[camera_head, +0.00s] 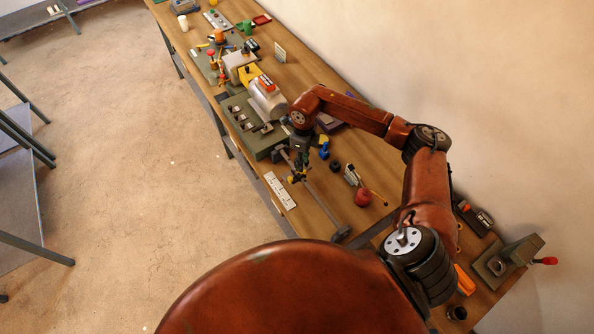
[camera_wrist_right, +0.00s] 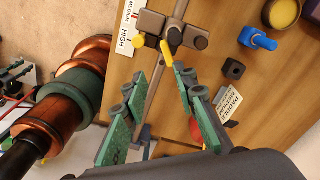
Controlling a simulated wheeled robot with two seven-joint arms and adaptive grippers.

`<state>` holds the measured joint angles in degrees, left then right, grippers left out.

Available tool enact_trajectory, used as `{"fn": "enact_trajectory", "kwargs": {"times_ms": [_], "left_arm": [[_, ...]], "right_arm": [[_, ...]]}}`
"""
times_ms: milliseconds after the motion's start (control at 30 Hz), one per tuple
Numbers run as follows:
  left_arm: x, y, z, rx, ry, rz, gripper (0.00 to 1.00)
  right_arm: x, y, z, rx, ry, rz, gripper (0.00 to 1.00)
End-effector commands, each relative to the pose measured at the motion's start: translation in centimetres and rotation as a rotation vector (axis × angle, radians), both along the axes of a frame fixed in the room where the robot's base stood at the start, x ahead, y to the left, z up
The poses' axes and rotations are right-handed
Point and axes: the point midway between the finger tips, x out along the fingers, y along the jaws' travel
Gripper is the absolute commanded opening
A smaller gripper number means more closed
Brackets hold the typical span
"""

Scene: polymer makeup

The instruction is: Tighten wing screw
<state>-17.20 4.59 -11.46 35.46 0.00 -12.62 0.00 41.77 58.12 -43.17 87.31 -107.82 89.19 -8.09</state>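A grey clamp (camera_wrist_right: 172,34) sits on a metal rod (camera_wrist_right: 157,82) in the right wrist view. A yellow winged piece, which looks like the wing screw (camera_wrist_right: 167,53), sticks out of the clamp toward my right gripper. A second yellow tip (camera_wrist_right: 139,41) shows left of it. My right gripper (camera_wrist_right: 160,75) has its two green-padded fingers apart, with nothing held between them. The yellow piece lies just beyond the fingertips, near the right one; contact cannot be told. In the head view my right gripper (camera_head: 299,168) is over the rod (camera_head: 325,205), small and partly hidden. My left gripper is not in view.
A white label strip (camera_head: 280,190) lies at the bench's front edge. A blue piece (camera_wrist_right: 258,39), a dark nut-like block (camera_wrist_right: 233,68) and a paddle label (camera_wrist_right: 228,104) lie right of the clamp. A grey-green machine base (camera_head: 254,132) and a red round object (camera_head: 363,197) are nearby.

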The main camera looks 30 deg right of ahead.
Motion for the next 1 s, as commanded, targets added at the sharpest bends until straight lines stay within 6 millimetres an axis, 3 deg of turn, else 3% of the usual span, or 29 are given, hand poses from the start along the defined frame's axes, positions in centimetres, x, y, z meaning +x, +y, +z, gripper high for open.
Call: {"fn": "enact_trajectory", "kwargs": {"times_ms": [167, 633, 1000], "left_arm": [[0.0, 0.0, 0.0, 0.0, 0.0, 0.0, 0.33], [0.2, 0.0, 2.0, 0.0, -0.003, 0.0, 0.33], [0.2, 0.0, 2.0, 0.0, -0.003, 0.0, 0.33]], "right_arm": [[1.2, -0.5, 0.5, -0.031, -0.031, 0.068, 0.26], [1.2, -0.4, -5.9, -0.029, -0.031, 0.066, 0.26], [1.2, -0.5, -6.7, -0.029, -0.032, 0.065, 0.26]]}}
